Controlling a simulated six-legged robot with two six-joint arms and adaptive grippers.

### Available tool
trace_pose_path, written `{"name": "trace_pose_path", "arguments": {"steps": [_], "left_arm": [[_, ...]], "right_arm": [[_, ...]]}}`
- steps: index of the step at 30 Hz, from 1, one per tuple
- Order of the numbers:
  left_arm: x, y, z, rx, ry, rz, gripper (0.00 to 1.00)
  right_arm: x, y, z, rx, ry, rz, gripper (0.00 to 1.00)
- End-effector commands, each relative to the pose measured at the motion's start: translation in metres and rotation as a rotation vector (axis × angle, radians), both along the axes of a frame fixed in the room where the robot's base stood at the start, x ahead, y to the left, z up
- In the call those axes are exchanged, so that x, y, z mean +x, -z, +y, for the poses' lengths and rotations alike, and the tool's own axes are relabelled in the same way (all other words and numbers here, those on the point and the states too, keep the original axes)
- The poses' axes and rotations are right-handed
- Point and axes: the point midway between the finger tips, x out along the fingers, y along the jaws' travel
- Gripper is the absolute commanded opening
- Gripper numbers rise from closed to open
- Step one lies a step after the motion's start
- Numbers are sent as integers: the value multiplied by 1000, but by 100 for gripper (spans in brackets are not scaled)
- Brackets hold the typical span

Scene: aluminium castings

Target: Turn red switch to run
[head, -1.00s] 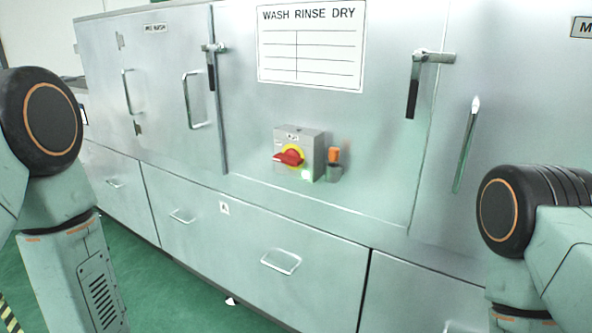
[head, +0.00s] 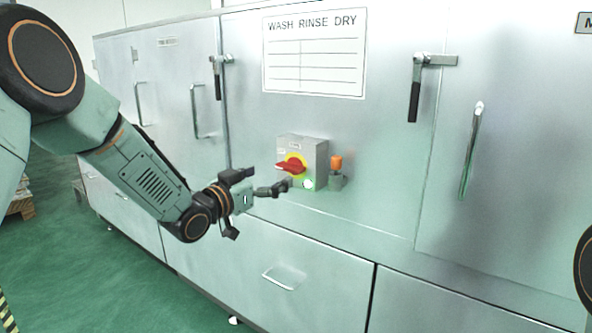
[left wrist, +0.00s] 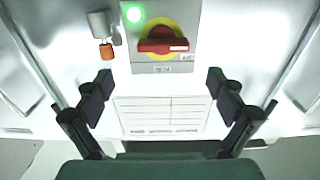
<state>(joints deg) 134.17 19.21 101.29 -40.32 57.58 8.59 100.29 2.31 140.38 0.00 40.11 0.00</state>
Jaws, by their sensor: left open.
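The red switch (head: 291,167) is a red handle on a yellow disc, on the front of a grey box (head: 315,160) fixed to the steel cabinet. The handle lies about level in the head view. A green lamp (head: 308,184) glows below it. My left gripper (head: 272,182) is in front of the box, close to the switch. In the left wrist view the red switch (left wrist: 163,46) is ahead, beyond the gap between the open, empty fingers (left wrist: 159,88). The fingers look apart from it. My right gripper is in neither current view.
An orange-topped fitting (head: 336,165) sits just right of the box. The chart (head: 314,52) hangs above. Door latches (head: 416,80) and a handle (head: 470,150) stick out to the right. A drawer handle (head: 283,277) is below.

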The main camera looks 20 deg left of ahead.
Motion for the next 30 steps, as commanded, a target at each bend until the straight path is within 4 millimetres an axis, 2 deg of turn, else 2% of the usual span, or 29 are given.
{"name": "trace_pose_path", "arguments": {"steps": [15,21,29,30], "left_arm": [[60,3,-21,1,-3,4,94],[68,2,-27,-1,-1,5,94],[69,2,-27,-1,-1,5,94],[69,2,-27,-1,-1,5,91]], "right_arm": [[0,14,0,0,0,0,0],[0,15,0,0,0,0,0],[0,15,0,0,0,0,0],[0,15,0,0,0,0,0]]}}
